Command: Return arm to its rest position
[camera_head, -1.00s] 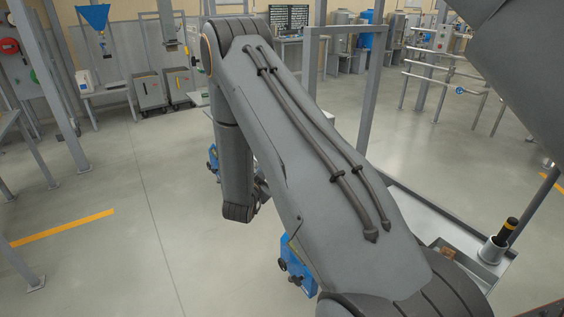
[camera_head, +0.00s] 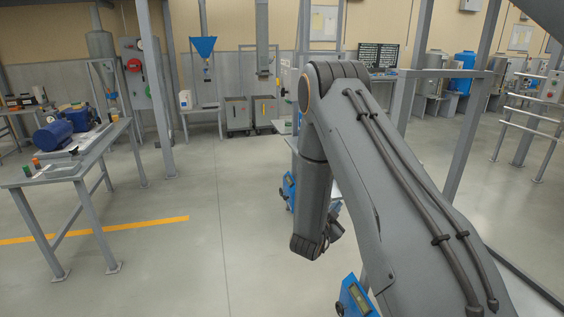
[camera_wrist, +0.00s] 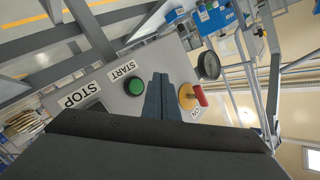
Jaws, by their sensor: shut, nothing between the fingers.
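My grey arm reaches up and forward in the head view, with its forearm hanging down. My gripper shows in the wrist view as a pair of closed, dark blue-grey fingers (camera_wrist: 158,100) with nothing between them. Behind them is a grey control panel (camera_wrist: 110,85) with START and STOP labels, a green button (camera_wrist: 135,87), and a red and yellow switch (camera_wrist: 190,97) by an ON label. The fingertips overlap the panel in the picture; I cannot tell how far apart they are. In the head view the gripper is mostly hidden by the wrist.
A grey workbench (camera_head: 75,172) with a blue motor (camera_head: 53,136) stands at left. Blue devices (camera_head: 355,298) are close beside my arm. A grey frame post (camera_head: 467,140) and railings (camera_head: 520,125) stand at right. Open floor (camera_head: 170,265) lies left of the arm.

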